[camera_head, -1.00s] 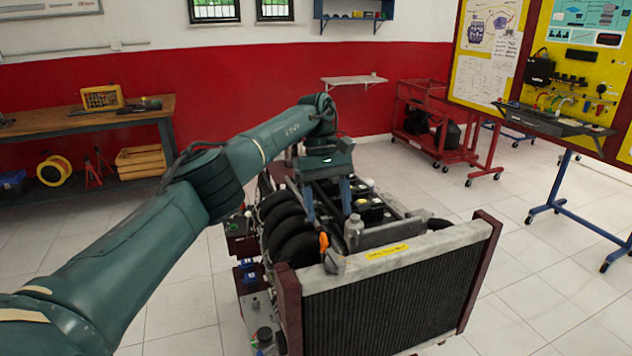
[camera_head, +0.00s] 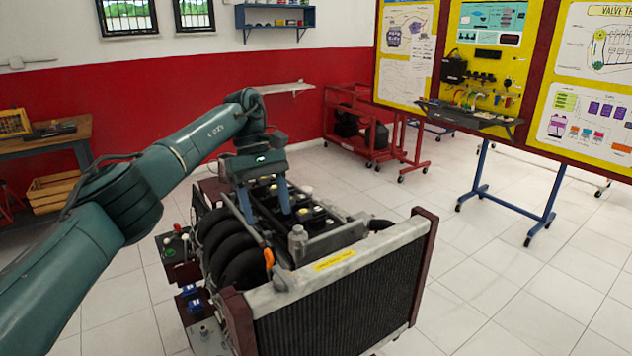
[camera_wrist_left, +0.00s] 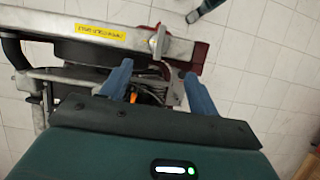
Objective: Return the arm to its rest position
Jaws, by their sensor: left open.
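My left arm comes in from the left of the head view. Its gripper (camera_head: 264,212) hangs fingers-down over the engine trainer (camera_head: 232,243), open, with nothing seen between its two blue fingers. In the left wrist view the same fingers (camera_wrist_left: 155,74) are spread apart over the engine, with the radiator's pale top bar beyond them. An orange part (camera_head: 267,257) and a grey-capped bottle (camera_head: 298,241) stand on the engine, nearer the camera than the fingers. I cannot tell the exact height of the fingertips above the engine. My right gripper is not in view.
The radiator (camera_head: 345,292) forms the trainer's near side. A wooden bench (camera_head: 50,143) is at the left, a red cart (camera_head: 350,130) at the back. A yellow display board (camera_head: 490,60) on a blue wheeled stand (camera_head: 485,192) is at the right. Tiled floor between them is clear.

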